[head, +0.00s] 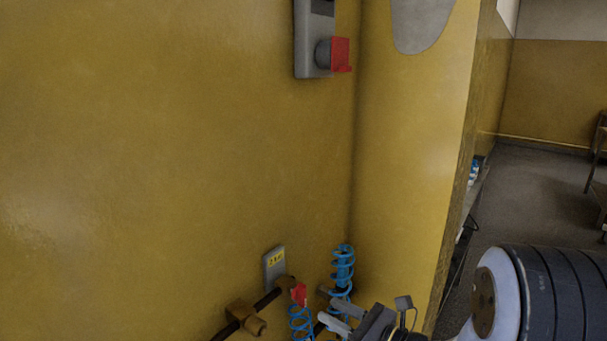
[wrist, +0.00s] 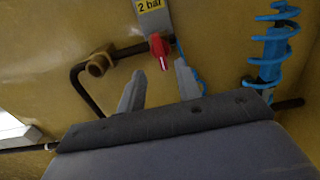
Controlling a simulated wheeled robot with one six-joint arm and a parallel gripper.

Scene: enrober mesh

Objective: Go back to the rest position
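My gripper (wrist: 157,82) is open in the wrist view, with its two grey fingers apart and nothing held between them. A small red handle (wrist: 160,50) shows just past the fingertips, nearer the right finger. In the head view my gripper (head: 338,314) is at the bottom, close to the yellow wall and beside the red handle (head: 299,294). The exact gap between the fingertips and the handle cannot be told. My arm comes in from the lower right.
A dark pipe (wrist: 88,94) with a brass fitting (wrist: 98,65) runs along the wall. Blue coiled hoses (head: 343,268) hang beside the gripper. A grey plate marked "2 bar" (head: 274,262) is above the pipe. A red switch (head: 340,55) is higher up. Open floor (head: 540,190) lies at right.

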